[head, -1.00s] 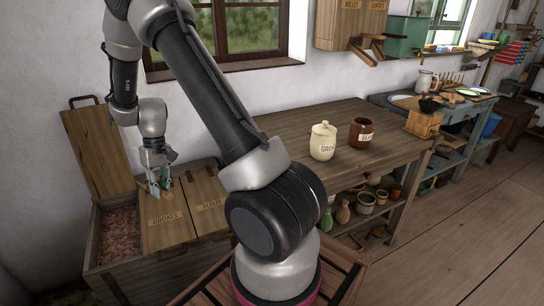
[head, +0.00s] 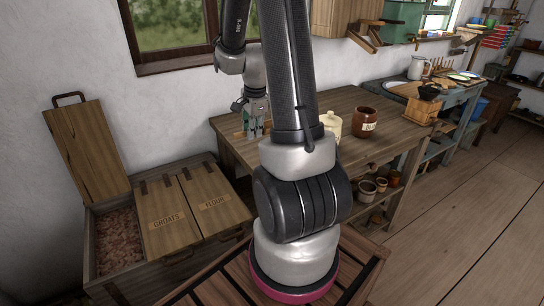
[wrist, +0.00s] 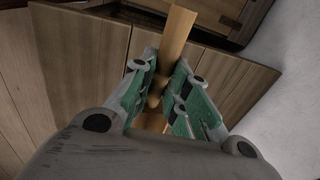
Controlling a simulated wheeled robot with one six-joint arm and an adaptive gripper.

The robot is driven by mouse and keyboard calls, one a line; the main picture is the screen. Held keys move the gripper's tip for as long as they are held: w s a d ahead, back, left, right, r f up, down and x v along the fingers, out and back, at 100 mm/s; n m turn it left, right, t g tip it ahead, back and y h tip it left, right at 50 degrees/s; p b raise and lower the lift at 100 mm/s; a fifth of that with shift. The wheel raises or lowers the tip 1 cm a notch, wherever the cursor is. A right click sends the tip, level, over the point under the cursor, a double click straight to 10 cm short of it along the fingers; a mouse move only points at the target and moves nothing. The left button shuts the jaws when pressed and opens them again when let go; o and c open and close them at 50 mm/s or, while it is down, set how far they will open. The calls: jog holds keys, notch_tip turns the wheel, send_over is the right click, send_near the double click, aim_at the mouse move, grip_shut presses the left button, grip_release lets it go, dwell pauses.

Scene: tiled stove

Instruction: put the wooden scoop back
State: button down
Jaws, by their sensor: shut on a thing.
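My gripper (head: 254,120) is above the left end of the wooden table (head: 290,115) in the head view. In the wrist view my gripper (wrist: 160,88) has its green-padded fingers closed on a flat, light wooden piece (wrist: 178,32), which I take for the wooden scoop. Its handle sticks out past the fingertips. The rest of the scoop is hidden by the fingers, and the head view barely shows it. I cannot tell whether it touches anything below.
A chest with lids labelled GROATS (head: 168,219) and FLOUR (head: 214,198) stands left, its left compartment open with reddish contents (head: 118,243). A raised lid (head: 85,155) leans on the wall. On the table are a half-hidden cream jar (head: 332,122) and brown jar (head: 364,126).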

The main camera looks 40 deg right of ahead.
aim_at(253, 162)
jog(key=x, duration=0.3)
jog(key=s+x, duration=0.1)
jog(key=x, duration=0.2)
jog(key=s+x, duration=0.1)
jog(key=x, duration=0.2)
jog(key=shift+a+f, duration=0.25)
jog(key=shift+f, duration=0.25)
jog(key=shift+f, duration=0.1)
jog(key=c, duration=1.4)
grip_release()
jog(key=s+a+r+n, duration=0.2)
jog(key=a+r+n, duration=0.1)
jog(key=r, duration=0.7)
jog(key=s+a+r+n, duration=0.3)
jog(key=r, duration=0.6)
jog(key=s+a+r+n, duration=0.3)
jog(key=s+n, duration=0.1)
jog(key=n, duration=0.1)
jog(key=s+a+r+n+t, duration=0.1)
jog(key=s+a+r+n, duration=0.2)
jog(key=s+n, duration=0.1)
jog(key=s+a+r+n, duration=0.3)
jog(key=s+n, duration=0.1)
jog(key=n, duration=0.1)
jog(key=shift+s+r+n+t+y, duration=0.25)
jog(key=shift+s+n+t+y, duration=0.05)
jog(key=shift+t, duration=0.1)
